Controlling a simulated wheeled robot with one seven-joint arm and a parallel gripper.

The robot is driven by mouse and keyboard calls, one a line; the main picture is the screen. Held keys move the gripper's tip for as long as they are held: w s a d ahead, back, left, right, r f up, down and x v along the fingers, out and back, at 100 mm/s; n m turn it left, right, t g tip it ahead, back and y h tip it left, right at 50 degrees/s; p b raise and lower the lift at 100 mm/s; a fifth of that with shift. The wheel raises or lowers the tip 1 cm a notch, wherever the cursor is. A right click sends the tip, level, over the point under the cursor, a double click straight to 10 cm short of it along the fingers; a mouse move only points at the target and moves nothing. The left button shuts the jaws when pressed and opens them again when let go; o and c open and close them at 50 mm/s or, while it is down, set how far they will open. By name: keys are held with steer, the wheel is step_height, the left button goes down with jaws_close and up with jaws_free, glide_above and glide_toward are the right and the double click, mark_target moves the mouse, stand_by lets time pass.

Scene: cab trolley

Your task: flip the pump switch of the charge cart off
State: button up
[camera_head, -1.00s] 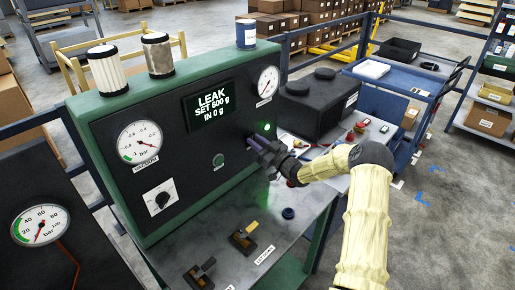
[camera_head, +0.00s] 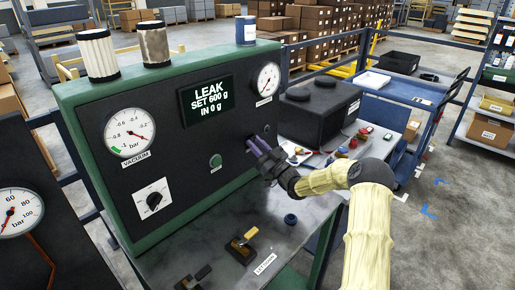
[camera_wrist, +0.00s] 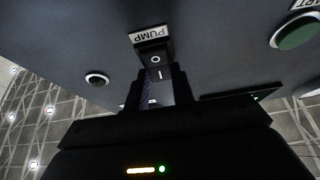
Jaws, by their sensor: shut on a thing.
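The charge cart (camera_head: 75,112) is a green-framed cabinet with a dark front panel. The pump switch (camera_wrist: 155,60) is a small black rocker marked O and I, under a white PUMP label (camera_wrist: 150,34) that reads upside down in the wrist view. My gripper (camera_head: 256,145) is at the right part of the panel, below the small round gauge, and hides the switch in the head view. In the wrist view my gripper (camera_wrist: 158,84) has one finger on each side of the switch and is shut on it. The rocker's exact tilt is unclear.
A vacuum gauge (camera_head: 128,132), a rotary knob (camera_head: 153,199) and a green button (camera_head: 215,161) are on the panel. Valve levers (camera_head: 243,246) stand on the shelf below. A black box (camera_head: 318,113) stands to the right.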

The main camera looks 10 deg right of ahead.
steer(key=shift+r, duration=0.15)
steer(key=o, duration=1)
steer(key=shift+d+f, duration=0.1)
steer(key=shift+f, duration=0.1)
steer(key=shift+s+d+f, duration=0.1)
steer(key=shift+s+f, duration=0.05)
steer(key=b+v, duration=0.2)
steer(key=v, duration=0.9)
steer(key=shift+s, duration=0.25)
